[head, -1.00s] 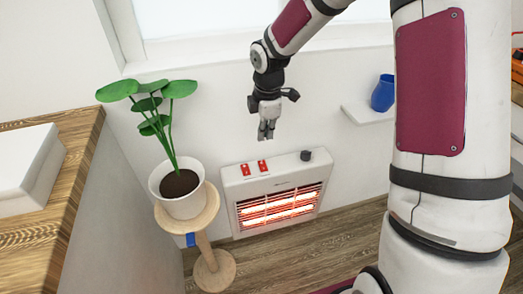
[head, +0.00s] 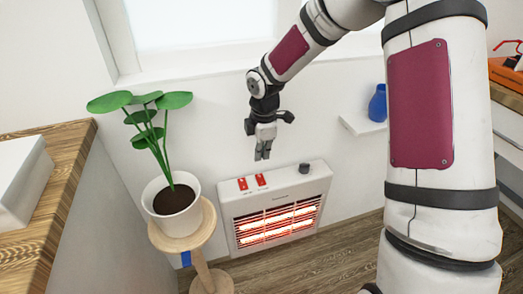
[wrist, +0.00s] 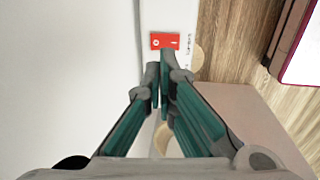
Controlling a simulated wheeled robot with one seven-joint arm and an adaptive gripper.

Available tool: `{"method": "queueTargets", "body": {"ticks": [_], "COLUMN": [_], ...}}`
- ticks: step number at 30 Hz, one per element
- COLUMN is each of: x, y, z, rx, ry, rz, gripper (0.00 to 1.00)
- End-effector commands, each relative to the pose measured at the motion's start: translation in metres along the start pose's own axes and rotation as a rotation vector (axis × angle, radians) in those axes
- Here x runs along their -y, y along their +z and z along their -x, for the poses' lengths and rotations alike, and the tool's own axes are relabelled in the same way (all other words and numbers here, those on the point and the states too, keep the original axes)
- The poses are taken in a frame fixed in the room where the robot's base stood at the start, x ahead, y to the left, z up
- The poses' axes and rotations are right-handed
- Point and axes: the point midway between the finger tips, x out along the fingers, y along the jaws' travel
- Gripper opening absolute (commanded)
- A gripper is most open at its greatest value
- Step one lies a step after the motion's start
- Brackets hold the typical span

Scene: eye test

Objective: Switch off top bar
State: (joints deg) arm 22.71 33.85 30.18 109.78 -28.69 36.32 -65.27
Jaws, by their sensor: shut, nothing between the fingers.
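The white heater (head: 232,207) stands against the wall, with an upper and a lower bar both glowing orange-red behind its grille. On its top are two red switches, a left one (head: 242,184) and a right one (head: 261,180), and a dark knob (head: 304,168) at the right end. My gripper (head: 262,156) is shut and empty, pointing down just above the switches, apparently apart from them. In the wrist view the shut fingers (wrist: 160,84) are close to a red switch (wrist: 165,41) with white marks. I cannot tell which switch that is.
A potted plant (head: 172,212) stands on a round wooden stool (head: 205,222) left of the heater. A wooden counter (head: 62,165) is at far left. A wall shelf (head: 360,122) with a blue vase (head: 378,103) is at upper right. Wooden floor lies in front.

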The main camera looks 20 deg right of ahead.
Motion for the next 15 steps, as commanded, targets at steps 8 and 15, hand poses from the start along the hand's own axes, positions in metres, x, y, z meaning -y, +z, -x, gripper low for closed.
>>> {"method": "queueTargets", "body": {"ticks": [8,15], "x": [0.001,0.001], "y": [0.0,0.0], "z": [-0.059,-0.087], "rx": [-0.001,0.0], "ry": [-0.003,-0.001], "rz": [0.0,-0.001], "gripper": [0.0,0.0]}}
